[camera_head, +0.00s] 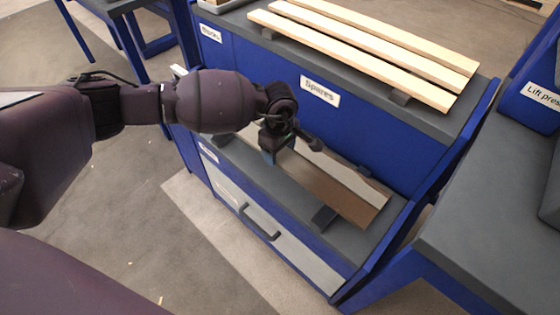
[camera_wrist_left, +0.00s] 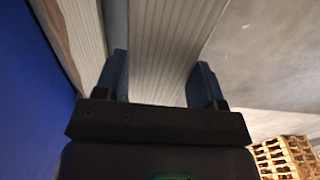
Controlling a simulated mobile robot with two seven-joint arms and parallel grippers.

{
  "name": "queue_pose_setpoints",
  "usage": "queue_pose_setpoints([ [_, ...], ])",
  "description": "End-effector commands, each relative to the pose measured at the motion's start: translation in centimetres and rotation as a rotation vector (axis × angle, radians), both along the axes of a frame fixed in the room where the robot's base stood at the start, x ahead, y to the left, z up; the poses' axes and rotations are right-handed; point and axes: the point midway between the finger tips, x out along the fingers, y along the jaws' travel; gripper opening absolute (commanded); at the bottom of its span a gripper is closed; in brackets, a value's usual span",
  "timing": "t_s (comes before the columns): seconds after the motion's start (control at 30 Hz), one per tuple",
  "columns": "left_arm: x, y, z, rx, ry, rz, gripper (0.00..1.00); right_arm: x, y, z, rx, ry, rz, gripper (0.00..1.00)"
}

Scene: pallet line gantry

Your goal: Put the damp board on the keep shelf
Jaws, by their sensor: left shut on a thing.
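Two boards lie side by side on the lower grey shelf (camera_head: 275,188) in the head view. The front one is a darker brown board (camera_head: 325,188), which may be the damp one. Behind it lies a paler board (camera_head: 350,176). My left gripper (camera_head: 274,150) reaches down over the left part of the front board and is shut on it. In the left wrist view the gripped board (camera_wrist_left: 163,45) runs between the two fingers (camera_wrist_left: 162,82). The other board (camera_wrist_left: 80,35) is just left of them, near the blue panel. No label reading "keep" is legible. My right gripper is not in view.
Several pale boards (camera_head: 365,50) lie on the upper shelf marked Spares (camera_head: 320,91). A drawer with a dark handle (camera_head: 260,222) is below the lower shelf. A grey-topped bench (camera_head: 485,225) stands at the right. Open floor (camera_head: 120,190) is at the left.

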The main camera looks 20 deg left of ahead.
Motion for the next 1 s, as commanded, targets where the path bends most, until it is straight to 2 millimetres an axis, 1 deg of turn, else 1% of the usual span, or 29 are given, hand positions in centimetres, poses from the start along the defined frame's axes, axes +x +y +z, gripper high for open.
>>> queue_pose_setpoints([
  [0.2,-0.3,-0.1,-3.7,-0.001,0.010,0.000,0.32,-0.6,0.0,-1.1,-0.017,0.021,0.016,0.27],
  [0.3,-0.2,0.0,-5.2,0.000,0.009,0.000,0.32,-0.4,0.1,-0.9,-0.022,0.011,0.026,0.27],
  [0.4,-0.1,0.0,-5.6,-0.001,0.004,0.000,0.32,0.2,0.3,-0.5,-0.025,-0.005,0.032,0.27],
  [0.53,0.0,0.0,-5.3,0.000,0.000,0.000,0.32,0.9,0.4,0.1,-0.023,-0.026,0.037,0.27],
  [0.8,0.0,0.0,-5.7,-0.001,0.001,0.000,0.32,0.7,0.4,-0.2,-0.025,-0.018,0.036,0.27],
  [0.83,0.0,0.0,-5.7,-0.001,0.001,0.000,0.68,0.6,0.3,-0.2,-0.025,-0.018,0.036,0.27],
  [0.97,0.0,0.0,-5.6,0.000,0.001,0.000,0.88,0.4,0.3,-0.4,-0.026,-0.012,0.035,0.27],
  [1.0,0.0,0.0,-5.6,0.000,0.001,0.000,0.89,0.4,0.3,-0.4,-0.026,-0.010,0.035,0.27],
])
